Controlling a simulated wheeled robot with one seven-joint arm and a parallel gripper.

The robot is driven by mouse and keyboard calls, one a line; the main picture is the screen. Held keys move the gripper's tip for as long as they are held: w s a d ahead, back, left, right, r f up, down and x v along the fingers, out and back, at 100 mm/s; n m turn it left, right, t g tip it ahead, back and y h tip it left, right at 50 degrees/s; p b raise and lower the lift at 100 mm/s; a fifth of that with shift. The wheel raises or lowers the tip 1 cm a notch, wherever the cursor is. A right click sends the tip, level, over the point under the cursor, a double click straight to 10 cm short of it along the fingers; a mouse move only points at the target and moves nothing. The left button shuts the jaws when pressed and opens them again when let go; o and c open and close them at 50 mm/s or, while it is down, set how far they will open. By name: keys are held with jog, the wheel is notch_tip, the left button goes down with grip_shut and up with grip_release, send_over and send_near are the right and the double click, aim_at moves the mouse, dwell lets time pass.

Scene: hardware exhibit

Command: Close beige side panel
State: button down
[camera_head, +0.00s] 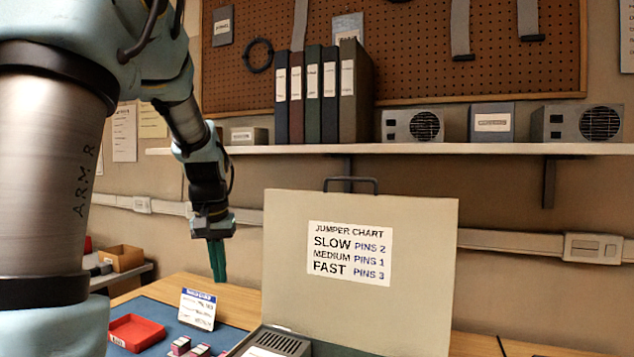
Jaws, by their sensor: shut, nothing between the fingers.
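The beige side panel (410,240) stands raised, close to upright, at the back of a grey case (283,342) at the bottom of the head view. It has a dark handle (350,182) on its top edge and a white label (349,253) reading "JUMPER CHART", with slow pins 2, medium pins 1, fast pins 3. The lower part of the case is cut off by the frame. My gripper (218,280) is shut and empty, pointing down to the left of the panel, apart from it.
A red tray (137,333), a small white sign card (198,309) and small pink-and-white boxes (189,347) are on the blue mat (165,298). A shelf (400,149) with binders (356,95) and metal units crosses the wall behind. Space above the panel's left side is clear.

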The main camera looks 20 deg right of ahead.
jog(key=w+d+r+m+h+p, duration=0.1)
jog(key=w+d+r+m+p, duration=0.15)
jog(key=d+r, duration=0.95)
jog(key=w+d+r+m+p, duration=0.25)
jog(key=d+r, duration=0.65)
jog(key=r, duration=0.6)
jog(key=s+x, duration=0.1)
jog(key=x, duration=0.9)
jog(key=shift+w+d+f, duration=0.1)
jog(key=shift+f, duration=0.05)
